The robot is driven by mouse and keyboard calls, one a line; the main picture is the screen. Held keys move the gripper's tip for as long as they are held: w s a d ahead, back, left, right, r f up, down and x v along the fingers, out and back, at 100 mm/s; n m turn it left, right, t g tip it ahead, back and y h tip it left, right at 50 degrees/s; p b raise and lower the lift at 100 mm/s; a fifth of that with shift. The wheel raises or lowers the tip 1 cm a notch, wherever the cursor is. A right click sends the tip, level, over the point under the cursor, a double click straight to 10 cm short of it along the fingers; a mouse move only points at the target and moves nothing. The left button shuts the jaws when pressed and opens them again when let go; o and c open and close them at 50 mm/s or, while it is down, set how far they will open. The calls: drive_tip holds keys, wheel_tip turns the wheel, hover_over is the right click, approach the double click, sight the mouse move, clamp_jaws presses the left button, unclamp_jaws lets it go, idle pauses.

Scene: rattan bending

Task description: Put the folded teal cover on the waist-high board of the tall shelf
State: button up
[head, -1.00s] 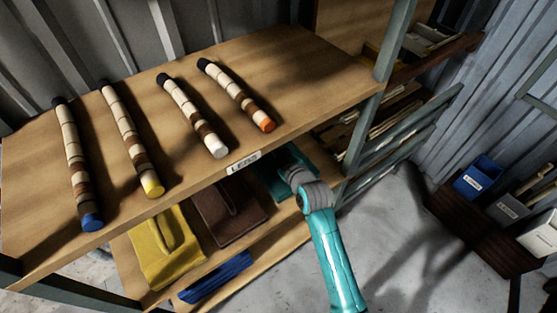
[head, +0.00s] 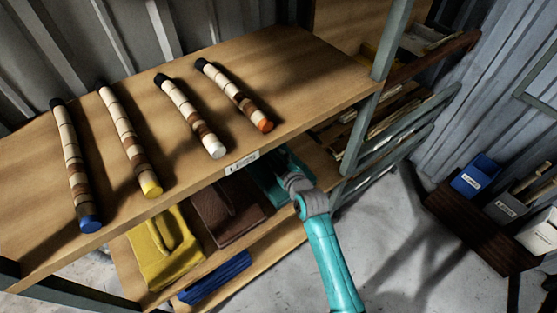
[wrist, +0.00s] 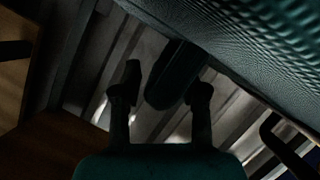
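The folded teal cover (head: 266,185) lies at the right end of the tall shelf's middle board (head: 322,166), under the top board (head: 300,65) and partly hidden by it. My gripper (head: 290,180) reaches in at the cover from the front right. In the wrist view the cover's ribbed teal surface (wrist: 262,45) fills the upper right. A dark rounded strap or handle (wrist: 175,80) stands between my two fingers. The fingers are apart, with a narrow gap on the left side. Contact on the right side is hard to tell in the dark.
A brown cover (head: 225,210) and a yellow cover (head: 160,245) lie left of the teal one. A blue folded item (head: 215,277) is lower down. Several striped rods lie on the top board. A shelf post (head: 360,130) stands close right of my gripper. Bins (head: 475,178) stand at right.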

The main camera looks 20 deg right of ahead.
drive_tip(key=shift+r, duration=0.1)
drive_tip(key=v, duration=1.2)
drive_tip(key=s+f+m+h, duration=0.1)
drive_tip(key=s+f+m, duration=0.1)
drive_tip(key=s, duration=0.8)
drive_tip(key=s+f+m, duration=0.1)
drive_tip(key=s+m, duration=0.1)
drive_tip(key=s, duration=0.9)
drive_tip(key=s+r+m, duration=0.2)
drive_tip(key=s+r, duration=0.2)
drive_tip(key=s, duration=0.5)
drive_tip(key=s+r+m, duration=0.2)
drive_tip(key=s+r, duration=0.3)
drive_tip(key=s, duration=0.4)
drive_tip(key=shift+t, duration=0.3)
